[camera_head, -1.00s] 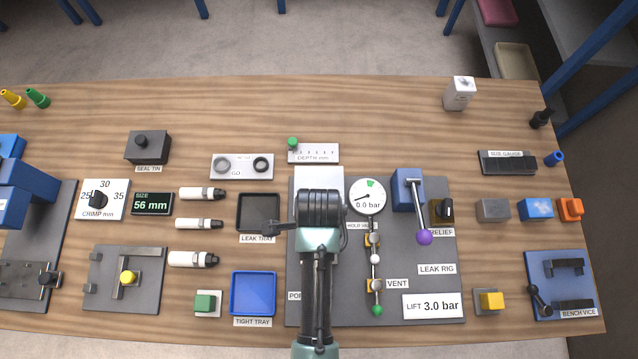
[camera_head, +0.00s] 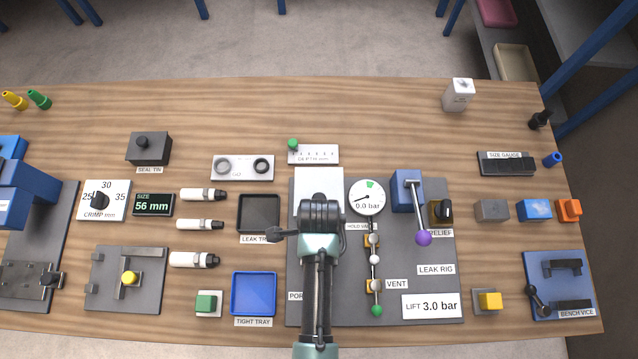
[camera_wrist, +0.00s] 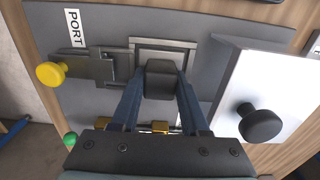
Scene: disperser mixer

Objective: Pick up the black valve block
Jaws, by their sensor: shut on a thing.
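A dark block, which looks like the black valve block (camera_wrist: 161,79), is between the two blue fingers of my gripper (camera_wrist: 160,92) in the wrist view. My gripper is shut on it. The block stands in or just over a square grey metal frame (camera_wrist: 188,46); I cannot tell whether it touches the frame. In the head view my wrist (camera_head: 321,216) is over the left part of the leak rig plate (camera_head: 435,300) and hides the block and the fingers.
A clamp with a yellow knob (camera_wrist: 50,74) is left of the frame, by the PORT label (camera_wrist: 75,28). A pale box with a black knob (camera_wrist: 261,122) stands close on the right. The purple-ended lever (camera_head: 424,237) and gauge (camera_head: 367,197) are right of my arm; the blue tray (camera_head: 254,315) is left.

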